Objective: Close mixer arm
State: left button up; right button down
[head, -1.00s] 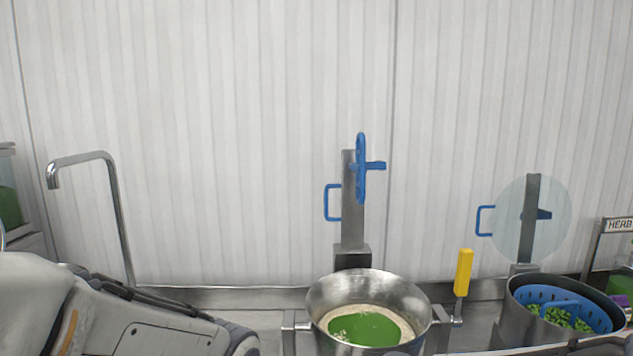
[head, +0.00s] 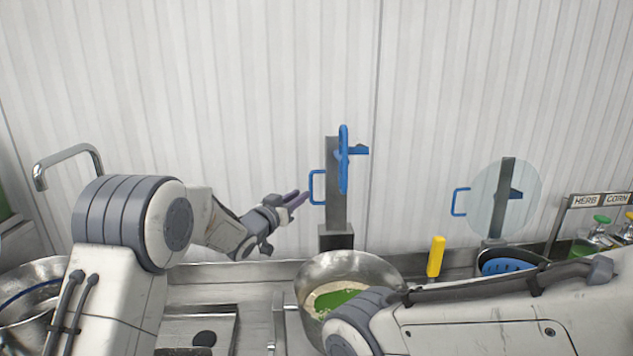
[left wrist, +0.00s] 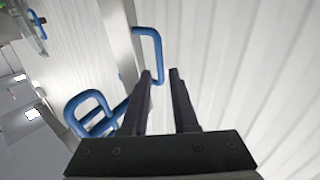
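The mixer arm (head: 336,190) is a grey post standing upright behind the steel bowl (head: 375,270). It has a blue paddle (head: 344,160) on top and a blue loop handle (head: 312,187) on its left side. My left gripper (head: 301,200) is just left of this handle, pointing at it. In the left wrist view its two dark fingers (left wrist: 160,75) are apart with an empty gap, and the blue handle (left wrist: 160,50) lies just beyond the fingertips. Contact cannot be told. My right arm crosses the lower right; its gripper is out of view.
A second upright post (head: 503,195) with a blue handle and a pale translucent disc stands at right. A yellow-handled lever (head: 436,257) is beside the bowl, which holds rice and green contents. A tap (head: 68,160) stands at left. Bottles (head: 590,240) are at far right.

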aim_at(310, 187)
pick_arm(q)
jog(key=p+x, duration=0.4)
jog(key=x, duration=0.4)
jog(key=shift+r, duration=0.15)
jog(key=shift+p+x, duration=0.65)
jog(key=shift+x, duration=0.35)
grip_shut()
dwell(0.4)
